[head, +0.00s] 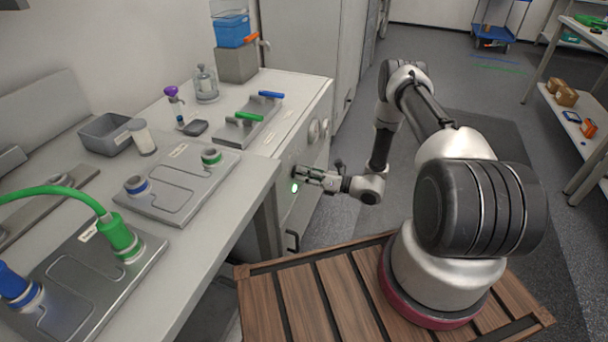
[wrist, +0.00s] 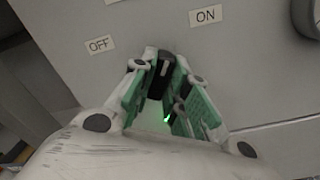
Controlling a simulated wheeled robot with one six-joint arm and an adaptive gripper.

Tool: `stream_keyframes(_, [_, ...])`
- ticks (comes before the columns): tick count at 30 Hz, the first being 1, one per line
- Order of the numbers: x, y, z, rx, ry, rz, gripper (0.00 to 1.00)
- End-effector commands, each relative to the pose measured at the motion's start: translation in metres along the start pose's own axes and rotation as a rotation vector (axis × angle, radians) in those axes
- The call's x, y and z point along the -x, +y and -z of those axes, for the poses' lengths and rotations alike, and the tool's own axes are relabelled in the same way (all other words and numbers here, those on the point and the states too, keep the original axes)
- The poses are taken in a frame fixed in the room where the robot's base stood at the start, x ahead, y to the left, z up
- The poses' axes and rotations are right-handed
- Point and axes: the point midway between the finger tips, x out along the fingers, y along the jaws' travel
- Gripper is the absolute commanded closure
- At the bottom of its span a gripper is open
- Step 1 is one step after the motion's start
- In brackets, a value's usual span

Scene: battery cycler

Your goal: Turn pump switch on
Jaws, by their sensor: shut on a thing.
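The pump switch (wrist: 164,60) is a dark knob with a white mark on the front panel, between the green-lined fingers of my gripper (wrist: 165,82). My gripper is shut on it. The white mark points roughly up in the wrist view, between the OFF label (wrist: 99,45) at upper left and the ON label (wrist: 206,16) at upper right. The fingers hide part of the knob. In the head view my gripper (head: 302,175) reaches left to the cabinet front, and the switch is mostly hidden there. A green light (head: 294,187) glows just below the fingertips.
Round grey dials (head: 314,131) sit on the panel above my gripper. A dark handle (head: 292,240) is lower on the cabinet front. The bench top (head: 290,108) holds plates with green and blue fittings. Open floor lies to the right of the cabinet.

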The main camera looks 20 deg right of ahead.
Motion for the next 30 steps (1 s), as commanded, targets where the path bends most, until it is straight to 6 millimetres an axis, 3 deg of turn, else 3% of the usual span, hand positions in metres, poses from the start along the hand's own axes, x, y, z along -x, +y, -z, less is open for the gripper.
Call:
stream_keyframes(7, [0.001, 0.000, 0.000, -0.002, 0.000, 0.002, 1.00])
stream_keyframes(8, [0.001, 0.000, 0.000, -0.002, 0.000, 0.002, 0.82])
stream_keyframes(11, [0.001, 0.000, 0.000, -0.001, 0.000, 0.002, 0.64])
stream_keyframes(12, [0.001, 0.000, 0.000, -0.001, 0.000, 0.002, 0.62])
stream_keyframes(23, [0.006, -0.001, 0.000, -0.001, -0.001, 0.002, 0.62])
stream_keyframes(30, [0.052, -0.002, -0.001, -0.001, -0.003, 0.006, 0.62])
